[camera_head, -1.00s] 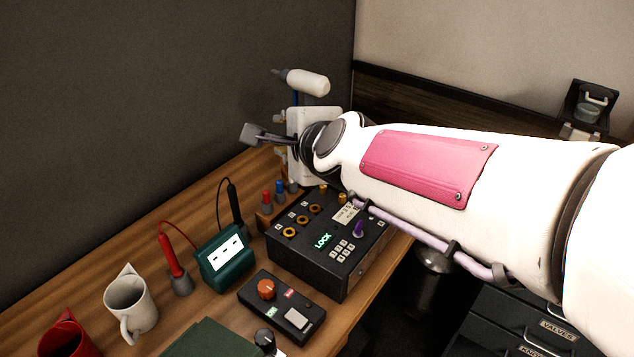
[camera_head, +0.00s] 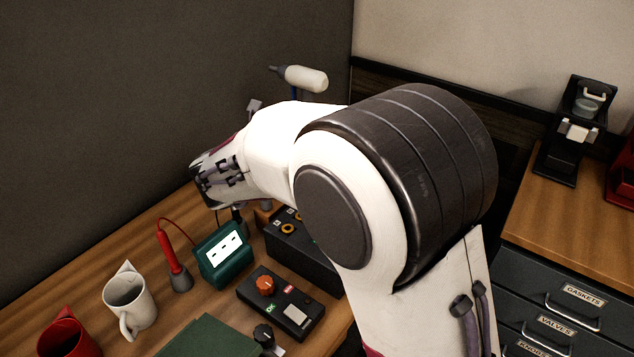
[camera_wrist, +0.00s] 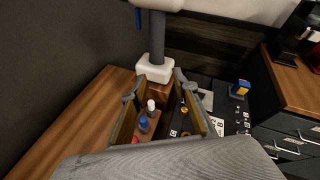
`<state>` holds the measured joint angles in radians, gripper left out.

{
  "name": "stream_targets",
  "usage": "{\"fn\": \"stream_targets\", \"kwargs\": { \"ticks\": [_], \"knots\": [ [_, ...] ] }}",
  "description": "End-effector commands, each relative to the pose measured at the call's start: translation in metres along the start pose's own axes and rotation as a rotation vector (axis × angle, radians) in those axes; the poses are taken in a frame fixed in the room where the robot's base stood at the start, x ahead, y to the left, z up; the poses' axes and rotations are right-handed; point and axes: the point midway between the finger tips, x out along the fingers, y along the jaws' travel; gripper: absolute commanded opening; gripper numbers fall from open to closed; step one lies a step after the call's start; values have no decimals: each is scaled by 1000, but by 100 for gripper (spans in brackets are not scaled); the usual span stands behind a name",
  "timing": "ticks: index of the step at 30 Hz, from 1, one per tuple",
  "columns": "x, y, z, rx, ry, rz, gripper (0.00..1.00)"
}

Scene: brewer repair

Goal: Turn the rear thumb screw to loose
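The black control box (camera_head: 300,256) stands on the bench, partly hidden behind my arm in the head view. Brass ring-shaped pieces (camera_head: 288,228) show on its top. The wrist view shows the box (camera_wrist: 208,99) to the right of and beyond my gripper's fingers, with a brass piece (camera_wrist: 185,109) near the right finger. I cannot tell which piece is the rear thumb screw. My gripper (camera_wrist: 160,96) is open, its fingers wide apart. White, blue and red knobs (camera_wrist: 143,124) show between the fingers, with nothing visibly held. The head view mostly hides the gripper.
A green meter (camera_head: 221,254), a red probe (camera_head: 172,258), a white mug (camera_head: 129,301) and a switch box (camera_head: 283,303) stand at the front. A white-based grey post (camera_wrist: 155,70) rises beyond the fingers. Drawers (camera_head: 560,300) are at right. Bare bench lies left.

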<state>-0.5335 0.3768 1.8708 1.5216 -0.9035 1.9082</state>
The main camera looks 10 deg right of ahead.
Motion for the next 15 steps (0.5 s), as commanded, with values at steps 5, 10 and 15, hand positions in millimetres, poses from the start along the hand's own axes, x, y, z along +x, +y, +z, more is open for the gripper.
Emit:
{"fn": "stream_targets", "kwargs": {
  "ticks": [5,10,15],
  "knots": [
    [3,3,-41,180,52,-156,29],
    [-3,1,-76,318,74,-297,29],
    [-9,-1,-96,389,77,-383,29]
  ]
}}
